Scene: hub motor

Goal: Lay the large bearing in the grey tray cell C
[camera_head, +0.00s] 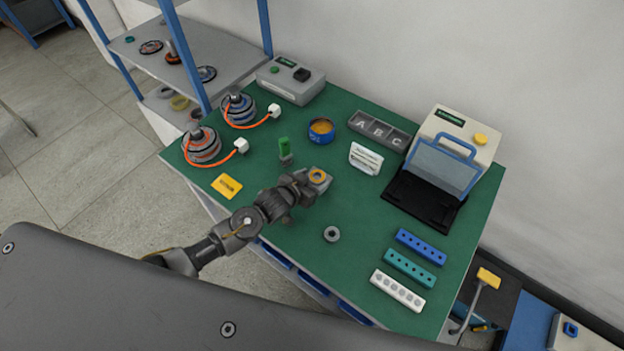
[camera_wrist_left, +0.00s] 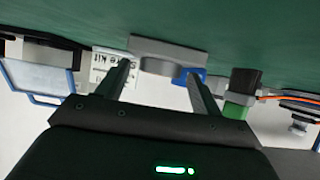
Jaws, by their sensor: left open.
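The grey tray (camera_head: 352,125) stands at the back of the green table; its cells are lettered A, B and C, with C rightmost. A grey ring (camera_head: 332,233) lies on the table, right of and nearer than my left gripper. Another ring, tan-topped (camera_head: 318,175), sits on a grey block at my left gripper's tip. I cannot tell surely which ring is the large bearing. My left gripper (camera_head: 309,183) is open; in the left wrist view its fingers (camera_wrist_left: 158,70) point toward the grey block (camera_wrist_left: 150,45), with nothing clearly gripped. My right gripper is out of view.
A machine with a blue-framed guard (camera_head: 445,165) is at right. Blue, teal and white strips (camera_head: 398,290) lie at front right. The front middle is mostly clear.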

